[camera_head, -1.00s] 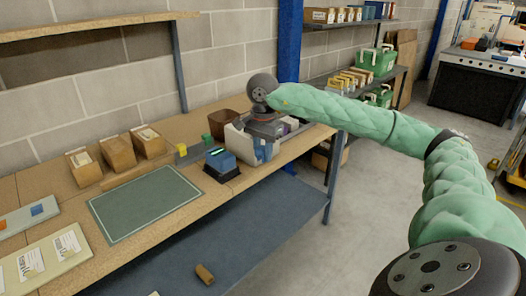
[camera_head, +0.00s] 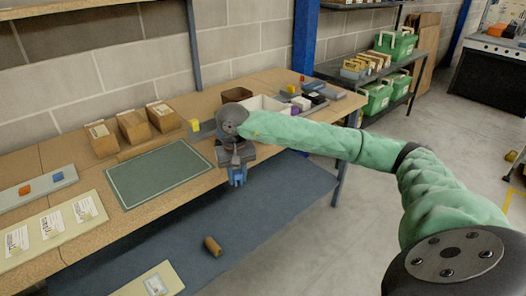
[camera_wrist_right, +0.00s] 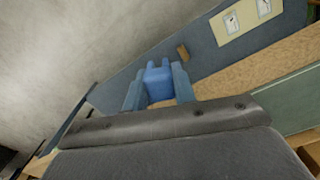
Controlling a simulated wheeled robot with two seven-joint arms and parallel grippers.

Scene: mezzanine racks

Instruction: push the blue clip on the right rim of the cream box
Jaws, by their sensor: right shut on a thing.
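My right gripper (camera_head: 238,178) points down at the front edge of the workbench, in front of the cream box. It is shut on a blue piece, which looks like the blue clip; in the right wrist view the clip (camera_wrist_right: 158,84) sits between the two blue-grey fingers, its prongs pointing away from the palm. The cream box (camera_head: 262,103) stands on the bench behind my right wrist. Its back part shows, but my arm hides its front and much of its right rim. My left gripper is not in view.
A yellow block (camera_head: 195,126), a brown bin (camera_head: 238,95) and dark and purple items stand around the box. Cardboard boxes (camera_head: 134,127) and a green mat (camera_head: 158,173) lie left. A brown cylinder (camera_head: 212,246) rests on the lower shelf (camera_head: 255,225).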

